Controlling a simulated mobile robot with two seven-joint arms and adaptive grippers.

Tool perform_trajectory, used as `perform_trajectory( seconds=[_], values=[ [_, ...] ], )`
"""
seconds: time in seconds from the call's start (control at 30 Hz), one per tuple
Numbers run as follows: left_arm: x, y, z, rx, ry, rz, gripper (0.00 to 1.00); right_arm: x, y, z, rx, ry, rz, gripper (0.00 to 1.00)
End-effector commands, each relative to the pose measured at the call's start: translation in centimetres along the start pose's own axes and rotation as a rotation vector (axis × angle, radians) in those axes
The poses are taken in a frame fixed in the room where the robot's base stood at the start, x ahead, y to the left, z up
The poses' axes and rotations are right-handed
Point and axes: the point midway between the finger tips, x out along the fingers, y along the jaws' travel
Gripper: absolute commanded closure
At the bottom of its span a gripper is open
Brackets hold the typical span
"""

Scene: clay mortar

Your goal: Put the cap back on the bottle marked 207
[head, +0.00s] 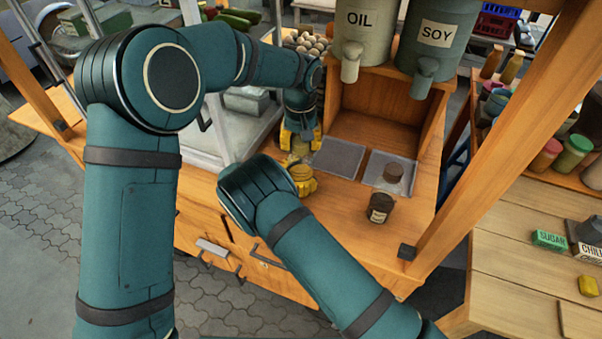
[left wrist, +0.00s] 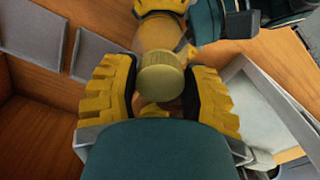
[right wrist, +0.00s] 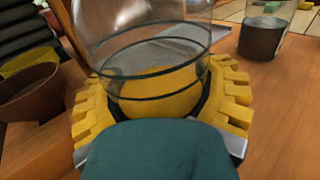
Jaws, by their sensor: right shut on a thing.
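My right gripper (head: 303,186) is shut on a clear glass bottle with yellow contents. In the right wrist view the bottle (right wrist: 150,62) fills the space between the fingers. My left gripper (head: 300,140) is above it, fingers apart and pointing down. In the left wrist view a round yellowish cap (left wrist: 161,82) is between the left fingers, with the bottle's amber body (left wrist: 160,36) beyond it. I cannot tell whether the cap touches the bottle's neck. No number 207 is legible.
A dark labelled jar (head: 379,209) stands right of the grippers. The wooden counter's front is mostly clear.

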Motion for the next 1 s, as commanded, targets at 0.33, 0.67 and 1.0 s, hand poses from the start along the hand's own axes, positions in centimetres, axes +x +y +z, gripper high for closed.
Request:
perform_trajectory(
  seconds=[0.33,0.67,1.0],
  values=[
    [-0.02,0.01,0.0,0.016,0.0,0.0,1.0,0.02,0.0,0.0,0.0,0.0,0.0,1.0],
    [-0.02,0.05,0.0,0.374,0.001,0.001,1.0,0.01,0.0,0.0,0.0,0.0,0.0,1.0],
    [-0.01,0.03,0.01,0.369,0.0,0.0,0.23,0.0,0.0,0.0,0.0,0.0,0.0,1.0]
  ],
)
